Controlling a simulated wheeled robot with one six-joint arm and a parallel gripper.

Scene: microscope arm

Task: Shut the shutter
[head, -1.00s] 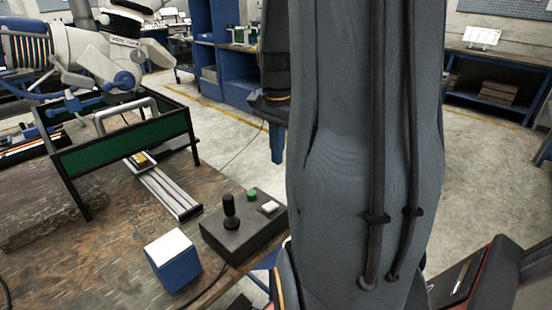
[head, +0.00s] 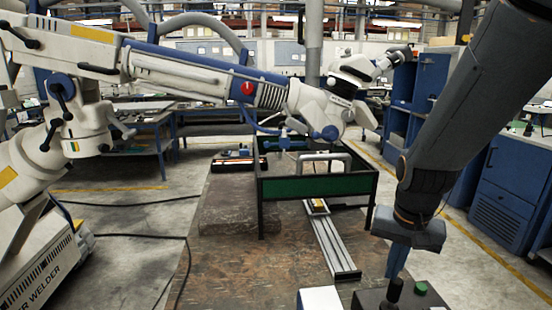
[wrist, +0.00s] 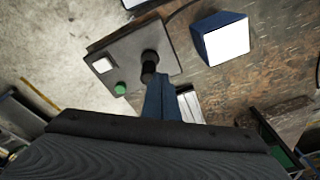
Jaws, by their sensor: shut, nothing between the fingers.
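A black frame with green side panels (head: 318,188) stands on the bench, with a pale looped handle (head: 325,158) at it. Which part is the shutter, I cannot tell. A silver rail (head: 332,243) runs from under the frame toward me, with a yellow block (head: 316,206) on it. My gripper (head: 396,265) points down to the right of the rail, beyond the control box. Its blue fingers are together and empty. In the wrist view my gripper (wrist: 160,98) hides part of the rail (wrist: 190,105), and its tips show close to the joystick (wrist: 149,62).
A control box (wrist: 125,52) carries the joystick, a green button (wrist: 120,88) and a white button (wrist: 103,65). A blue-and-white block (wrist: 224,42) sits beside it. A large white jointed arm (head: 200,75) reaches over the frame from the left.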

